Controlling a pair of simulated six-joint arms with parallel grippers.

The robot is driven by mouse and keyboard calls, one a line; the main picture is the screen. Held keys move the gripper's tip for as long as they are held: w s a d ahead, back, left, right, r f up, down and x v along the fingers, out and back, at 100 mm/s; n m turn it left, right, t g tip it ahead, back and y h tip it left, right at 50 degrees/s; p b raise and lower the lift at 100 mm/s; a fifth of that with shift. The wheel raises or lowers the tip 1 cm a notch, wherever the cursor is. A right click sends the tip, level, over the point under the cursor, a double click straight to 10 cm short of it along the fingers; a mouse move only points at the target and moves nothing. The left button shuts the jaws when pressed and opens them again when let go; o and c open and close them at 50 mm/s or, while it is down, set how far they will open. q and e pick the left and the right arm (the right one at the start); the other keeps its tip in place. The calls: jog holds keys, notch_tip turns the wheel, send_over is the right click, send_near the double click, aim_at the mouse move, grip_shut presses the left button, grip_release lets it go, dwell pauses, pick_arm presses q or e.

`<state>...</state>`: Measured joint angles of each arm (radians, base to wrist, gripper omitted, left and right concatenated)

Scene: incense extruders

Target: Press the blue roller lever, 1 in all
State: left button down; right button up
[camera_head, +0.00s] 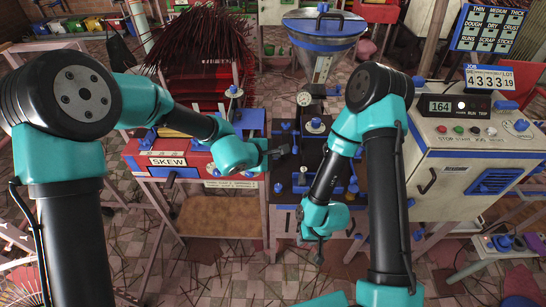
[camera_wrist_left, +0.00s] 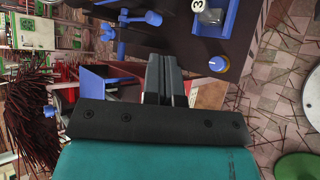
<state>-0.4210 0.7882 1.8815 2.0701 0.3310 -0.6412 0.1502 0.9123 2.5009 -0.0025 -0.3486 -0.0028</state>
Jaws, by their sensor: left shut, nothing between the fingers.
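My left gripper (camera_head: 284,150) is shut and empty, at the left edge of the dark-topped extruder bench (camera_head: 312,165) in the head view. Its closed fingers (camera_wrist_left: 164,78) point at the dark bench in the left wrist view. A small blue lever with a rounded end (camera_wrist_left: 150,18) sticks out over that bench, beyond the fingertips and apart from them. I cannot tell for sure whether it is the roller lever. Several other blue parts stand on the bench. My right gripper (camera_head: 319,256) hangs low in front of the bench, pointing down; its fingers are too small to judge.
A red machine marked SKEW (camera_head: 168,161) stands left of the bench. A white control cabinet (camera_head: 455,175) with a display and buttons stands to the right. A blue-rimmed hopper (camera_head: 325,42) is behind. In the left wrist view, a blue knob with a yellow face (camera_wrist_left: 219,65) sits by the bench edge.

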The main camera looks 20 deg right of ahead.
pick_arm(q)
jog(key=shift+w+d+f, duration=0.1)
jog(key=shift+w+f, duration=0.05)
jog(key=shift+f, duration=0.4)
jog(key=shift+w+f, duration=0.15)
jog(key=shift+f, duration=0.35)
dwell(1.9)
jog(key=shift+r, duration=0.1)
jog(key=shift+s+r, duration=0.2)
jog(key=shift+r, duration=0.5)
jog(key=shift+s+r, duration=0.2)
jog(key=shift+r, duration=0.45)
jog(key=r, duration=0.1)
jog(key=s+r, duration=0.1)
jog(key=r, duration=0.2)
jog(key=shift+s+a+r, duration=0.15)
jog(key=shift+a+r, duration=0.2)
jog(key=shift+r, duration=0.05)
dwell(0.5)
